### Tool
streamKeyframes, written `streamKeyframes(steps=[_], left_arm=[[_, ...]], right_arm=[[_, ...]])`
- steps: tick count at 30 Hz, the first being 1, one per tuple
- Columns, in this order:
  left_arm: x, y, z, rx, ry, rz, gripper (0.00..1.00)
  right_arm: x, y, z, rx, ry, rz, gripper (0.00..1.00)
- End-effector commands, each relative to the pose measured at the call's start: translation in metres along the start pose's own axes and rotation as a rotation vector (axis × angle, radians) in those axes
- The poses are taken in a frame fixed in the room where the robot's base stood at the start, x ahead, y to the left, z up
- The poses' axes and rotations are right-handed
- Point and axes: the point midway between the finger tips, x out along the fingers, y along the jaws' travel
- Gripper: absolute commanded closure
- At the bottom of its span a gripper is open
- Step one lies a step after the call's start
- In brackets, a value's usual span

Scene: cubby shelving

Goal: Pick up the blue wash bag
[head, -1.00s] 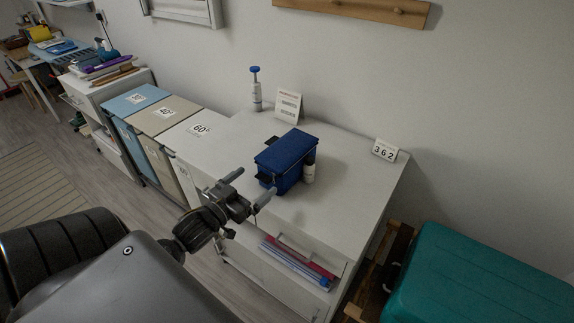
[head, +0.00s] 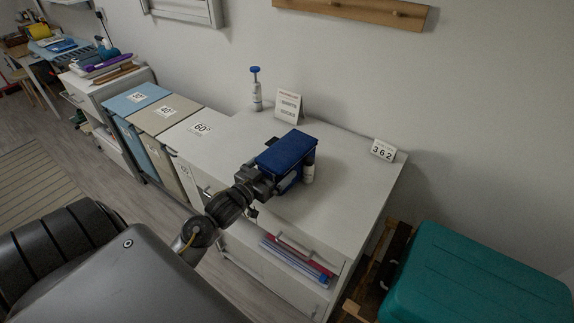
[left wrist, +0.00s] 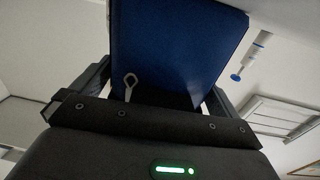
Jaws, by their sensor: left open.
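The blue wash bag (head: 290,152) stands on the white cabinet top, and it fills the upper middle of the left wrist view (left wrist: 175,45). A zip pull hangs on its near face in the left wrist view. My left gripper (head: 272,176) is at the bag's near end. Its jaws are open, with one finger on each side of the bag in the left wrist view (left wrist: 158,88). I cannot tell whether the fingers touch it. My right gripper is not in view.
A small white bottle (head: 308,173) stands close against the bag's right side. A pump bottle (head: 256,90), a white sign card (head: 288,105) and a 362 number card (head: 383,150) stand farther back. An open drawer (head: 294,258) juts out below. A teal case (head: 480,277) is at the right.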

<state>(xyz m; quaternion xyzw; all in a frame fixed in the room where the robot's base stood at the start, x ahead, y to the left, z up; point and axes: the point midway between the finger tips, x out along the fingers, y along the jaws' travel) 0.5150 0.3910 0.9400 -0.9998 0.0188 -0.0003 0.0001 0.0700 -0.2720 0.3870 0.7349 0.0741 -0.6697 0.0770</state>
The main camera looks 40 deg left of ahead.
Motion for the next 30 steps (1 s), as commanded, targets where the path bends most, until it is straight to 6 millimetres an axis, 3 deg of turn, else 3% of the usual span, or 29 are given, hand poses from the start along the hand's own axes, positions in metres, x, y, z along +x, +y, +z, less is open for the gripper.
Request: streamKeyframes(steps=[2, 12, 23, 30], left_arm=[[0.000, 0.000, 0.000, 0.000, 0.000, 0.000, 0.00], [-0.001, 0.000, 0.000, 0.000, -0.001, 0.000, 0.43], [0.000, 0.000, -0.005, 0.001, 0.002, 0.000, 0.43], [0.000, 0.000, -0.031, 0.004, 0.007, 0.002, 0.43]], right_arm=[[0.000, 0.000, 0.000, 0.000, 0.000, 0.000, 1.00], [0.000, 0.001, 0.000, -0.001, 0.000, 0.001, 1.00], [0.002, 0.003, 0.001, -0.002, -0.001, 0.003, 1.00], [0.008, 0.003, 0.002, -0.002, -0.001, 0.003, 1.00]])
